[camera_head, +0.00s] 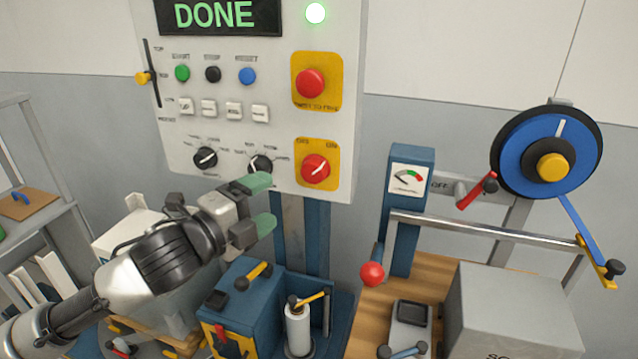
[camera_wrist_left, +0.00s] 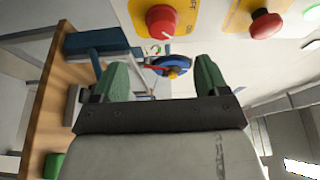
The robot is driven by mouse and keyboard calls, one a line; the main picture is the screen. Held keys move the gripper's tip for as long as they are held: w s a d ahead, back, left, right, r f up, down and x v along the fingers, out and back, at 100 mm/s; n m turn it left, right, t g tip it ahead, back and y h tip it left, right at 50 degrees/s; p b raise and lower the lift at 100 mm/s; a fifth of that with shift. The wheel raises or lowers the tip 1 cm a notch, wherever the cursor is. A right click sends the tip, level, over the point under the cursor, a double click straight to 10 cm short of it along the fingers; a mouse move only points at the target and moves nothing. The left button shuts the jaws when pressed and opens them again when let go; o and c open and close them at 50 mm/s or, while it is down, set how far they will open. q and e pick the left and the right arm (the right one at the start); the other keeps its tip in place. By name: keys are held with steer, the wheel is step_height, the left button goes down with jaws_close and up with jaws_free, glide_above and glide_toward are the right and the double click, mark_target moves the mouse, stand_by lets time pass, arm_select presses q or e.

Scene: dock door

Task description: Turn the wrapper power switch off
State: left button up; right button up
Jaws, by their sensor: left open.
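The wrapper control panel (camera_head: 225,110) is a light grey box on a blue post, with a display reading DONE and a lit green lamp. The power switch (camera_head: 316,169) is a red rotary knob on a yellow plate at the panel's lower right. It also shows in the left wrist view (camera_wrist_left: 162,20), beyond the fingertips. My left gripper (camera_head: 264,203) is open and empty, below and left of the red knob, apart from it. Its green fingertips also show in the left wrist view (camera_wrist_left: 162,85). My right gripper is not in view.
A red emergency button (camera_head: 310,84) sits above the knob. Black dials (camera_head: 205,158) are to its left. A blue tape reel (camera_head: 545,155) and a red-knobbed lever (camera_head: 372,274) stand right, over a wooden bench (camera_head: 362,335). A blue box (camera_head: 243,300) is below my gripper.

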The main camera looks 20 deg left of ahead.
mark_target(310, 175)
arm_select(q)
steer(key=p+x, duration=0.1)
steer(key=x, duration=0.4)
steer(key=p+x, duration=0.2)
steer(key=x, duration=0.3)
steer(key=shift+s+d+r, duration=0.1)
steer(key=shift+r, duration=0.1)
steer(key=shift+w+d+f, duration=0.1)
steer(key=shift+w+d, duration=0.1)
steer(key=shift+w, duration=0.25)
steer(key=c, duration=0.9)
